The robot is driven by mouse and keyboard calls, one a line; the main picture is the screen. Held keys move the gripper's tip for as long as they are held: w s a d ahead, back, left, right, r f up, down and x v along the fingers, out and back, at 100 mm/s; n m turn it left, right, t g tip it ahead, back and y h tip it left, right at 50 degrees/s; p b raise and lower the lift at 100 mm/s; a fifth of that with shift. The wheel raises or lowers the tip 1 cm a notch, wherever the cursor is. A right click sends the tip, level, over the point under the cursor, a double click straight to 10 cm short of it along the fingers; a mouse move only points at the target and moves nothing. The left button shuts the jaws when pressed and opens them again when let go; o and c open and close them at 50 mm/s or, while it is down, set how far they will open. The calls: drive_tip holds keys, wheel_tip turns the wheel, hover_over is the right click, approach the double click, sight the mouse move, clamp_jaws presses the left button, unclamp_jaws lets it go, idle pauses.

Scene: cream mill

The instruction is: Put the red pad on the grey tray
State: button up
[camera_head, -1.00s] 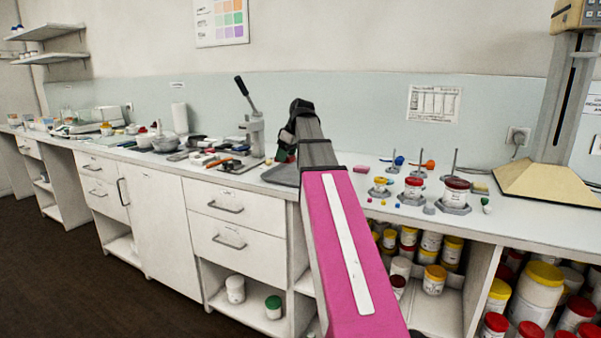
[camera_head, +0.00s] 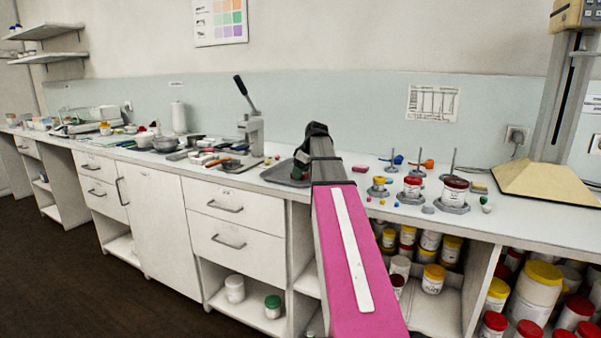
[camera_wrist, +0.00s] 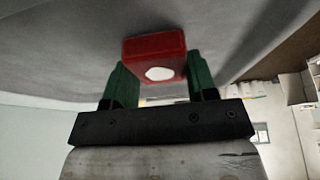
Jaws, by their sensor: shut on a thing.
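The red pad (camera_wrist: 140,48), a small red block with a white spot on its near face, is held between the green fingers of my gripper (camera_wrist: 159,72) in the wrist view. A broad grey surface fills the top of that view close by the pad; it looks like the grey tray. In the head view the grey tray (camera_head: 279,176) lies on the bench, partly hidden by my arm. My gripper (camera_head: 300,168) is over the tray there, mostly behind my arm. I cannot tell whether the pad touches the tray.
A lever press (camera_head: 252,132) stands behind and left of the tray, with tools and bowls further left. A pink block (camera_head: 360,169), small coloured balls and several posts with jars (camera_head: 412,187) stand to the right. The bench front edge is close to the tray.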

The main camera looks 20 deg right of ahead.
drive_tip(key=o, duration=0.9)
drive_tip(key=shift+f, duration=0.1)
drive_tip(key=v, duration=1.2)
